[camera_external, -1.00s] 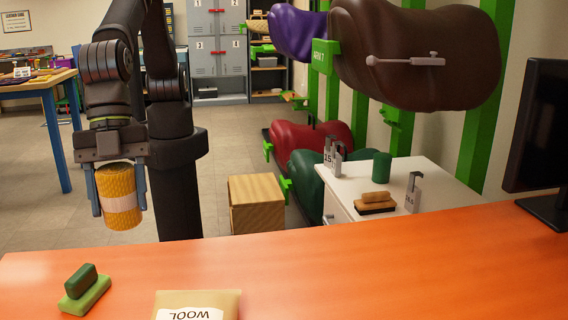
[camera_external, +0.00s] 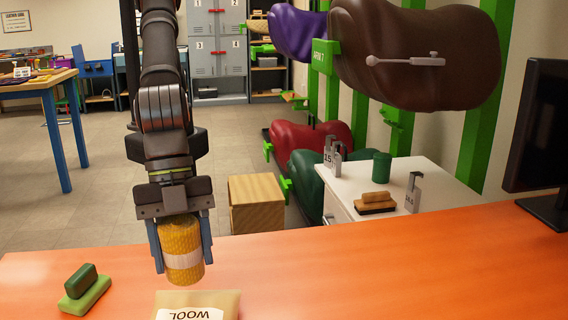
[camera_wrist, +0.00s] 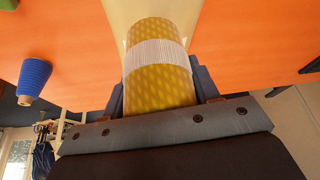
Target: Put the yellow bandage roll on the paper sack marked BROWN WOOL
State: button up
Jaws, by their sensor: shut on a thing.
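The yellow bandage roll (camera_external: 182,246), with a pale band around its middle, is held upright between the fingers of my gripper (camera_external: 180,252). The roll also fills the middle of the wrist view (camera_wrist: 158,85). The tan paper sack (camera_external: 226,301) lies on the table at the bottom edge of the external view, partly cut off; only the word WOOL shows on its white label. The roll appears just above and behind the sack. In the wrist view a pale tan surface, likely the sack (camera_wrist: 165,10), shows beyond the roll.
A blue ribbed cone (camera_wrist: 33,78) shows in the wrist view. A monitor (camera_external: 540,140) stands at the right. The table's middle right is clear.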

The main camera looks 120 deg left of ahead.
aim_at(185, 270)
jog(key=shift+f, duration=1.75)
jog(key=shift+f, duration=0.15)
jog(key=o, duration=1)
jog(key=v, duration=1.2)
jog(key=shift+r, duration=0.2)
jog(key=shift+w+d+f, duration=0.1)
jog(key=shift+f, duration=0.05)
jog(key=x, duration=1.2)
jog(key=shift+f, duration=0.15)
jog(key=shift+r, duration=1.35)
